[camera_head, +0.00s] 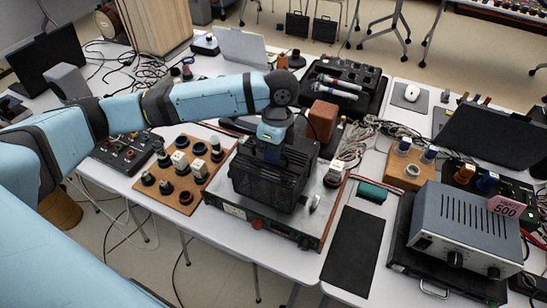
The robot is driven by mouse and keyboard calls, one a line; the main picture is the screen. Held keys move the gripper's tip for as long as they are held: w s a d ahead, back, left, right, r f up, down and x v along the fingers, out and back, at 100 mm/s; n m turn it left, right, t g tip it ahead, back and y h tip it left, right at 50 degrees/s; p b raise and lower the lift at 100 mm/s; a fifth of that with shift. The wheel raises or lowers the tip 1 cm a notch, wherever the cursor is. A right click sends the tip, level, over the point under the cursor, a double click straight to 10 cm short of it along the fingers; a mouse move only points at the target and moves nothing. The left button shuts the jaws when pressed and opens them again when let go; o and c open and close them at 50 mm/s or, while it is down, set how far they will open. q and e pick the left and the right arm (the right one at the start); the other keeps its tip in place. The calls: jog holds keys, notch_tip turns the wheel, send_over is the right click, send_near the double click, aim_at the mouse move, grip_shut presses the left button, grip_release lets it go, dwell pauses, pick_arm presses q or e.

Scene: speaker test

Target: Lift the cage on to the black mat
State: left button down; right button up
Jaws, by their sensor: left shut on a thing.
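The cage (268,187) is a dark, ribbed, box-shaped thing in the middle of the head view. It is upright over a flat silver unit (235,208); I cannot tell whether it rests on it or is just clear of it. My left gripper (272,152) reaches down from above and is shut on the cage's top part; its fingertips are mostly hidden. The black mat (352,250) lies flat and bare on the white table, to the right of the cage and nearer the front edge. My right gripper is not in view.
A wooden board (172,182) with several knobs lies left of the cage. A grey power unit (467,226) stands right of the mat. A brown block (322,120) and coiled cables (357,146) are behind the cage. A green cylinder (372,191) lies behind the mat.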

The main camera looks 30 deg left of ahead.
pick_arm(q)
notch_tip(320, 180, up, 18)
jog(key=shift+p, duration=0.45)
jog(key=shift+p, duration=0.8)
jog(key=shift+f, duration=0.1)
